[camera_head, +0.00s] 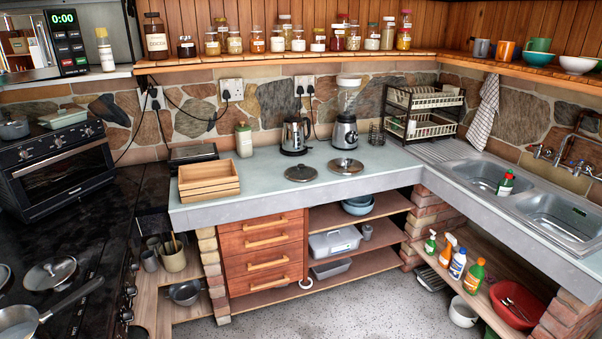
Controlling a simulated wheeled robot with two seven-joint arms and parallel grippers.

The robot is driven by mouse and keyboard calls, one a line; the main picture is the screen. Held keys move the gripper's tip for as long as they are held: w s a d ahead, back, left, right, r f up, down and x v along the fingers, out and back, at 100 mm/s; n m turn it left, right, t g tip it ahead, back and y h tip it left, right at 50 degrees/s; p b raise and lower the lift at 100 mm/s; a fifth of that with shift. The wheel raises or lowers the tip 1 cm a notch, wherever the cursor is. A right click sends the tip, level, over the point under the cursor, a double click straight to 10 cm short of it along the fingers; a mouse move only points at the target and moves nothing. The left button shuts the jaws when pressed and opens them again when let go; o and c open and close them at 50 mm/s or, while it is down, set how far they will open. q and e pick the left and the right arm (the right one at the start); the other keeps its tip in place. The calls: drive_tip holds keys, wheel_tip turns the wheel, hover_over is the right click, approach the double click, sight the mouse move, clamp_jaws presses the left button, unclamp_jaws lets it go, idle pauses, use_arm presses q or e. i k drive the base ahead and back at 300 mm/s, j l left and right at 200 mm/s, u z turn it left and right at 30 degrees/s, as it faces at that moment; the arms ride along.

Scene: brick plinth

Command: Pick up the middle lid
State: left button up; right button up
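Two round metal lids with knobs lie on the light grey countertop (255,180), in front of the kettle and blender. The left one is a darker lid (301,173); the right one is a shinier lid (346,166). They lie side by side with a small gap. Another metal lid (50,272) is on the black stove at the left. Part of a further round metal thing shows at the left edge, too cut off to identify. Neither of my grippers is in view.
A wooden crate (208,190) stands left of the lids. The kettle (295,137) and blender (345,133) stand behind them, a dish rack (423,112) behind right. The counter in front of the lids is clear. A pan (20,320) is on the stove.

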sight(300, 172)
drive_tip(key=i+z, duration=0.1)
drive_tip(key=i, duration=0.5)
drive_tip(key=i+j+z, duration=0.1)
drive_tip(key=i, duration=0.5)
drive_tip(key=j, duration=0.1)
